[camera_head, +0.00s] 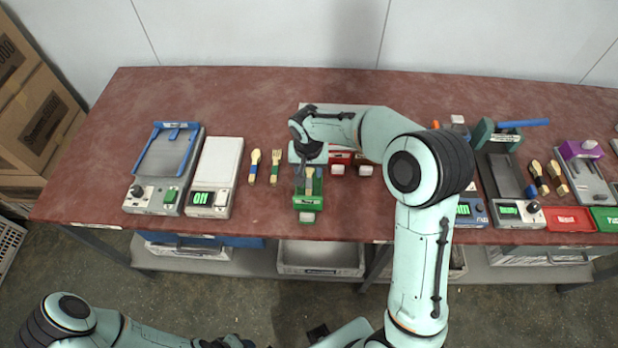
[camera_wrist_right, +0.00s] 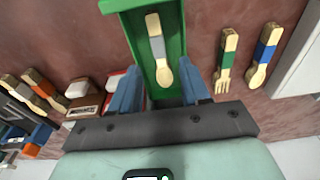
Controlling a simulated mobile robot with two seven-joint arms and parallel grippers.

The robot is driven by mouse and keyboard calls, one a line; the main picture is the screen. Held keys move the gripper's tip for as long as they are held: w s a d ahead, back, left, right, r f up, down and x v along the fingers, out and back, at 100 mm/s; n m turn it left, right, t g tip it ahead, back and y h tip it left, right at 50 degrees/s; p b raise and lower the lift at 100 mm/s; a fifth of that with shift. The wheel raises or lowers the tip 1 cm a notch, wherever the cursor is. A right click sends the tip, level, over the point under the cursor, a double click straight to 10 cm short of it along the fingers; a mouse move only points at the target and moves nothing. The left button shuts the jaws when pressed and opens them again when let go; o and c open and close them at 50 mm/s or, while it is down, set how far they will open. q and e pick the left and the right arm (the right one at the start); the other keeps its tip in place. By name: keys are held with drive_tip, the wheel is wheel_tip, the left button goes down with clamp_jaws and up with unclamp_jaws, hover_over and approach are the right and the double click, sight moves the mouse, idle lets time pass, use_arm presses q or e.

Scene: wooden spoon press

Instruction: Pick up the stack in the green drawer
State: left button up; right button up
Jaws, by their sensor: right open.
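The green drawer (camera_head: 307,203) is pulled out toward the table's front edge. In the right wrist view the green drawer (camera_wrist_right: 113,6) holds a stack of pale wooden spoons (camera_wrist_right: 154,24) with a grey band around the middle. The stack lies lengthwise in the drawer; its top also shows in the head view (camera_head: 309,182). My right gripper (camera_wrist_right: 163,82) is open above the drawer, its blue fingers on either side of the stack's bowl end, apart from it. In the head view my right gripper (camera_head: 307,172) partly covers the drawer. My left arm shows at the bottom left, its fingers out of sight.
A spoon stack with a blue band (camera_head: 254,165) and a fork stack with a green band (camera_head: 275,166) lie left of the drawer. A white scale (camera_head: 216,170) stands further left. Red drawers (camera_head: 340,157) are close on the right. Other devices stand at the table's right.

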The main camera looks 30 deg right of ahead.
sight(309, 178)
drive_tip(key=shift+w+d+f, duration=0.15)
drive_tip(key=shift+w+f, duration=0.05)
drive_tip(key=shift+f, duration=0.8)
drive_tip(key=shift+w+d+f, duration=0.15)
drive_tip(key=shift+w+f, duration=0.1)
drive_tip(key=shift+f, duration=0.8)
drive_tip(key=shift+w+d+f, duration=0.15)
drive_tip(key=shift+w+f, duration=0.05)
drive_tip(key=shift+f, duration=0.8)
clamp_jaws()
